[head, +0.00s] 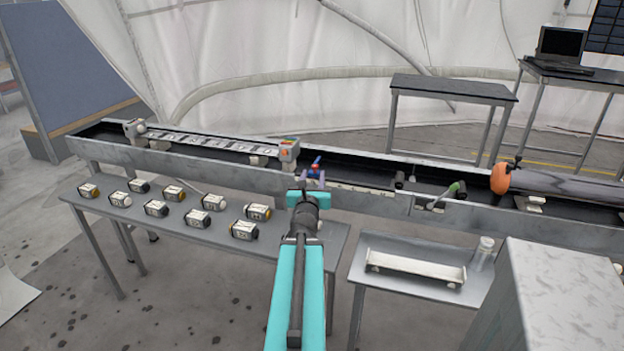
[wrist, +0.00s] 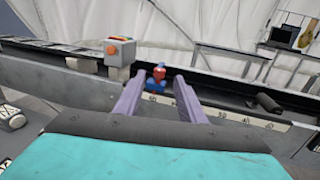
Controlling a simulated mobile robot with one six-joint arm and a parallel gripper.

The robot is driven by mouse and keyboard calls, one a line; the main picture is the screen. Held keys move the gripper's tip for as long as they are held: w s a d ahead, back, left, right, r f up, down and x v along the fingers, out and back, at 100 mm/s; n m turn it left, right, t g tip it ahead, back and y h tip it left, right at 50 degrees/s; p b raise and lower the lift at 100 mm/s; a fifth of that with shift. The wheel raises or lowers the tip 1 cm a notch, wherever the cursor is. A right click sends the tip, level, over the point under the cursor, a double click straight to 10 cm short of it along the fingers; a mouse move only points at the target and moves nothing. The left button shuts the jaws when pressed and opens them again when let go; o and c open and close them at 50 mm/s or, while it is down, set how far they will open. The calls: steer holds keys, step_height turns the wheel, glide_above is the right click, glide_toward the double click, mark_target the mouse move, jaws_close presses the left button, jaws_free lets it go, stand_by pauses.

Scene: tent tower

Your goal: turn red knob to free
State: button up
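The red knob (wrist: 159,73) sits on top of a blue body (wrist: 153,86) in the trough, seen between my gripper's fingers in the wrist view. In the head view the knob (head: 317,162) shows small and partly blurred, just beyond my gripper. My gripper (wrist: 158,100) is open, its two purple fingers apart, with the knob beyond their tips. I cannot tell which way the knob is turned.
A grey box with an orange button (wrist: 110,49) stands left of the knob, close by. The long metal trough (head: 371,197) has a raised front wall. A lever with a green grip (head: 454,187) is to the right. Several labelled blocks lie on the lower table (head: 300,252).

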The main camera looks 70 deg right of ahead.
steer(key=shift+s+a+p, duration=0.35)
steer(key=shift+a+p, duration=0.05)
steer(key=shift+p, duration=2.35)
steer(key=a+p, duration=0.1)
steer(key=p, duration=0.2)
steer(key=shift+r+p, duration=0.15)
steer(key=shift+p, duration=0.2)
steer(key=shift+a+p, duration=0.3)
steer(key=shift+p, duration=0.5)
steer(key=shift+w, duration=0.1)
